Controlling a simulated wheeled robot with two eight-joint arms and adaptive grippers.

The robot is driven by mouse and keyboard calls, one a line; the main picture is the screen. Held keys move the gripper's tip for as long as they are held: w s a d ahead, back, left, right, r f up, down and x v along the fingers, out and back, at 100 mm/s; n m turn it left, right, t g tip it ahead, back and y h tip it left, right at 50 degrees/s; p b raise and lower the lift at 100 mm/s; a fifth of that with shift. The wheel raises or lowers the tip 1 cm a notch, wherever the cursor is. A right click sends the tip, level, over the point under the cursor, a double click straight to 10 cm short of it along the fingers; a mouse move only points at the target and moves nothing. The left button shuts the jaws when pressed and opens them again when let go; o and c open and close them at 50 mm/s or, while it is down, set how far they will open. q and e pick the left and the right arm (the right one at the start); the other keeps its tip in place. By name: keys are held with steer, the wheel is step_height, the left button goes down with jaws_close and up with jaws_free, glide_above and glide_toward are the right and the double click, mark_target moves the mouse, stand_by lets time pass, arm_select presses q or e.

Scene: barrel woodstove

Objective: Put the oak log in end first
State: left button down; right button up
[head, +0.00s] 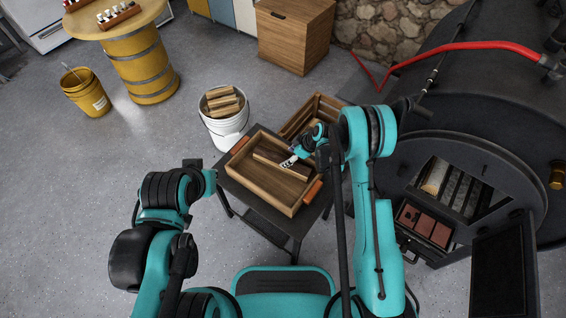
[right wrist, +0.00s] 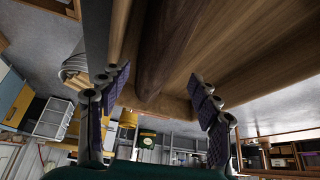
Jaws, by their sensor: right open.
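The oak log (head: 283,165), a brown split piece, lies in a wooden tray (head: 240,176) with orange handles on a dark stand. My right gripper (head: 290,162) is open at the log, low over the tray. In the right wrist view, a dark brown log (right wrist: 160,55) shows beyond and between the spread fingers (right wrist: 160,100); I cannot tell whether they touch it. The barrel stove (head: 500,110) is at the right with its front opening (head: 462,188) showing a pale round piece and dark bars inside. My left arm is folded at the left; its fingers are not clear.
A slatted wooden crate (head: 312,112) stands behind the tray. A white bucket (head: 226,122) of split wood is behind left. Reddish bricks (head: 424,224) sit below the stove opening. A dark panel (head: 503,265) stands at front right.

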mark_target(284, 158)
steer(key=b+x, duration=0.3)
steer(key=x, duration=0.4)
steer(key=shift+d, duration=0.25)
steer(key=c, duration=1.4)
steer(key=shift+c, duration=0.2)
steer(key=shift+r, duration=0.1)
steer(key=shift+r+p, duration=0.3)
steer(key=shift+r, duration=0.2)
step_height(284, 158, up, 4)
steer(key=shift+s+d+f+p, duration=0.1)
steer(key=shift+d+f+p, duration=0.1)
steer(key=shift+p, duration=0.75)
steer(key=s+d+r+p, duration=0.3)
steer(key=s+d+r, duration=0.3)
steer(key=s+d, duration=0.1)
steer(key=shift+d, duration=0.9)
steer(key=shift+r, duration=0.15)
